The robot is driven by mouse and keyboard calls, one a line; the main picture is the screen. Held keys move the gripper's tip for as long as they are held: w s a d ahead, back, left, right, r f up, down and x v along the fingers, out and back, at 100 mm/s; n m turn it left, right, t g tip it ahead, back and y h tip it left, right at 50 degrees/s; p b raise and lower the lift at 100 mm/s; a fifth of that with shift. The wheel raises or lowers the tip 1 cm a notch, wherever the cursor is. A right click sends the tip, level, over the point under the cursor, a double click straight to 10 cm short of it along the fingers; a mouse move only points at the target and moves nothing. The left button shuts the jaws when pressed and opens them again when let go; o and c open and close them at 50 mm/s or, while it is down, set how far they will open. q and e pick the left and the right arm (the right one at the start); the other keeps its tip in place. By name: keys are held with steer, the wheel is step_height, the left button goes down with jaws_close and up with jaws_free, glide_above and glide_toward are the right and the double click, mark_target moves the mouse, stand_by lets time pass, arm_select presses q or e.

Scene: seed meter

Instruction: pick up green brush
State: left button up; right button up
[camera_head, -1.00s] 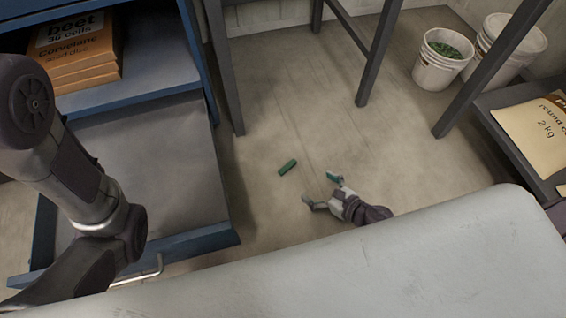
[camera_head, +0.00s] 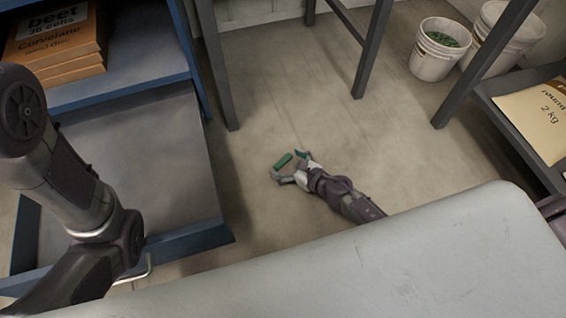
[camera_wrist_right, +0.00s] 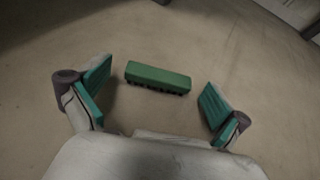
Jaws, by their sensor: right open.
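The green brush (camera_head: 283,161) lies on the concrete floor, a small block with dark bristles along one side. In the right wrist view the brush (camera_wrist_right: 158,77) lies a little beyond my fingertips, between their lines and nearer the left finger. My right gripper (camera_head: 289,167) is open and empty, low over the floor and close to the brush. Its two teal finger pads stand wide apart in the wrist view (camera_wrist_right: 153,103). I cannot tell whether a finger touches the brush. My left arm shows at the left, but its gripper is out of view.
A blue cabinet with a pulled-out drawer (camera_head: 130,160) stands left of the brush. Dark table legs (camera_head: 372,50) and a white bucket (camera_head: 434,62) are behind. A shelf with a seed bag (camera_head: 535,118) is at right. A pale surface (camera_head: 380,265) fills the front.

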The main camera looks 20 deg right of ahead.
steer(key=c, duration=1)
steer(key=shift+r, duration=0.1)
